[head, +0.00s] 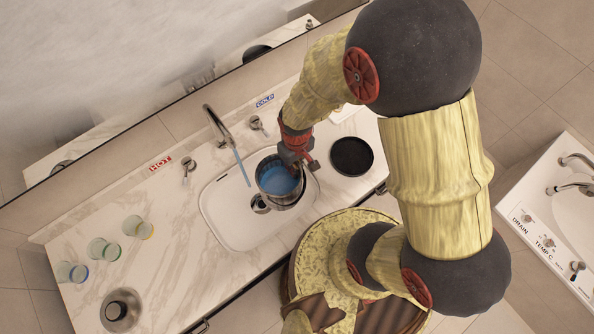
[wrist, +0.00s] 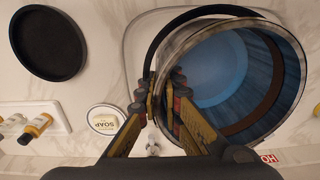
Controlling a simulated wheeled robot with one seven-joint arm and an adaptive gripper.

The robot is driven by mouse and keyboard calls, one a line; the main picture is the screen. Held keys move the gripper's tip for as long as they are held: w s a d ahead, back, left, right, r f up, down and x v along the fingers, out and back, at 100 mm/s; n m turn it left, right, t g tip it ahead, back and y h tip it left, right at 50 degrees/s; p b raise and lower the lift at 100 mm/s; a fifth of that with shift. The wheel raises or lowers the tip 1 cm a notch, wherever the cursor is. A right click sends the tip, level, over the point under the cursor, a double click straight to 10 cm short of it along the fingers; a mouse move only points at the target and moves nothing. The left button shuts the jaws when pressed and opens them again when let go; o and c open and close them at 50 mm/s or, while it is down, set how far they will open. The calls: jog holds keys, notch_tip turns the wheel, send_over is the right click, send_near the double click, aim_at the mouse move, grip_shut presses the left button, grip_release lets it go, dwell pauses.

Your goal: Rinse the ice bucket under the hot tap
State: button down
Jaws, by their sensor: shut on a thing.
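The ice bucket (head: 267,163) is a metal pail with a blue interior, held over the sink (head: 222,215). In the wrist view the bucket (wrist: 290,50) fills the right side, its dark handle arching over its rim. My gripper (head: 297,152) is shut on the bucket's near wall at the rim, and its fingers (wrist: 164,98) show there too. A blue water stream (head: 242,167) runs from the curved spout (head: 216,124) and falls just left of the bucket. The HOT knob (head: 188,164) stands left of the spout, the COLD knob (head: 257,123) right of it.
A round black tray (head: 351,156) lies right of the sink. Several glasses (head: 138,227) and a metal cup (head: 121,310) stand on the left counter. A soap container (wrist: 105,120) shows in the wrist view.

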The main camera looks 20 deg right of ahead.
jog(key=shift+w, duration=0.2)
jog(key=w+a+f+b, duration=0.2)
jog(key=w+a+b, duration=0.1)
jog(key=w+a, duration=0.7)
jog(key=shift+w+f+b, duration=0.2)
jog(key=shift+w+b, duration=0.2)
jog(key=shift+w, duration=1.25)
dwell(1.1)
jog(key=shift+s+d+p, duration=0.2)
jog(key=shift+s+d, duration=0.8)
jog(key=shift+s, duration=0.35)
jog(key=shift+s+d+p, duration=0.25)
jog(key=shift+s+d, duration=0.75)
jog(key=shift+s, duration=0.3)
jog(key=shift+s+d+p, duration=0.2)
jog(key=shift+s+d, duration=0.8)
jog(key=shift+s, duration=0.35)
